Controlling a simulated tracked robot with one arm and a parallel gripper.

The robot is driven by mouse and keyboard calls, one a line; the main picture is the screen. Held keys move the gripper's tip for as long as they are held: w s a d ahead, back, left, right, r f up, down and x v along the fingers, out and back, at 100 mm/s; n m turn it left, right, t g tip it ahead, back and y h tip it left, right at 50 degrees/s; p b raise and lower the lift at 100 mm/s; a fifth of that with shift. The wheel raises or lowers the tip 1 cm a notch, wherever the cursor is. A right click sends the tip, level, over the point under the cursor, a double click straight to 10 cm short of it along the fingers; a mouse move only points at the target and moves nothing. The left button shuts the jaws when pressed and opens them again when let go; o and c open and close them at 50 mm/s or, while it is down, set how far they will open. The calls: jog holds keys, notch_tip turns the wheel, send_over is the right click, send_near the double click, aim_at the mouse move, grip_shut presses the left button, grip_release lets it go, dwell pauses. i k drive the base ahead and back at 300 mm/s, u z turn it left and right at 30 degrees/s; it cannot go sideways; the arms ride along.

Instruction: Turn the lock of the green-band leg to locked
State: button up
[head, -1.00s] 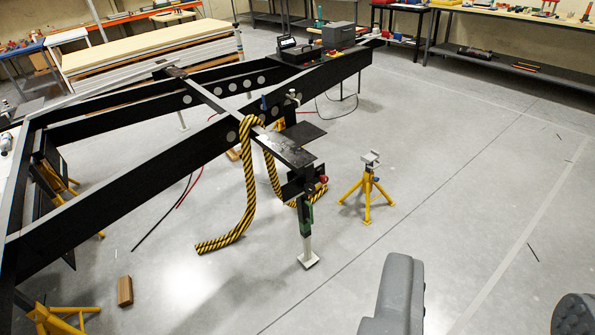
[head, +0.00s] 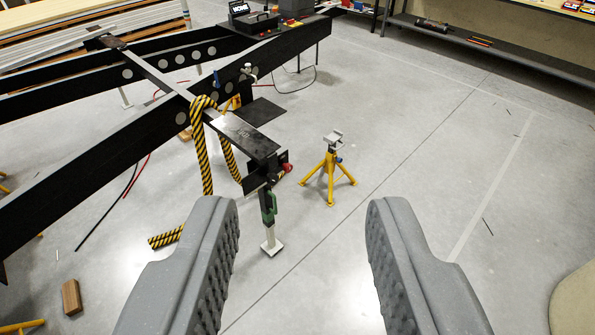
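The green-band leg (head: 268,206) hangs upright from the end of a black crossbeam (head: 244,138), its pale foot plate (head: 271,247) at the floor. A red knob (head: 286,168) shows at the top of the leg; I cannot tell whether it is the lock or how the lock is set. My gripper (head: 302,215) is open and empty, its two grey padded fingers wide apart in the foreground. The leg shows between the fingers, closer to the left one, and is well beyond them.
A yellow and black striped hose (head: 201,150) drapes over the crossbeam beside the leg. A yellow jack stand (head: 328,178) stands to the right of the leg. The black chassis rail (head: 100,185) runs across the left. A wooden block (head: 71,297) lies at lower left.

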aim_at(288, 167)
jog(key=z, duration=0.05)
jog(key=k, duration=0.55)
jog(key=u, duration=0.35)
jog(key=i, duration=2.95)
jog(key=z, duration=0.55)
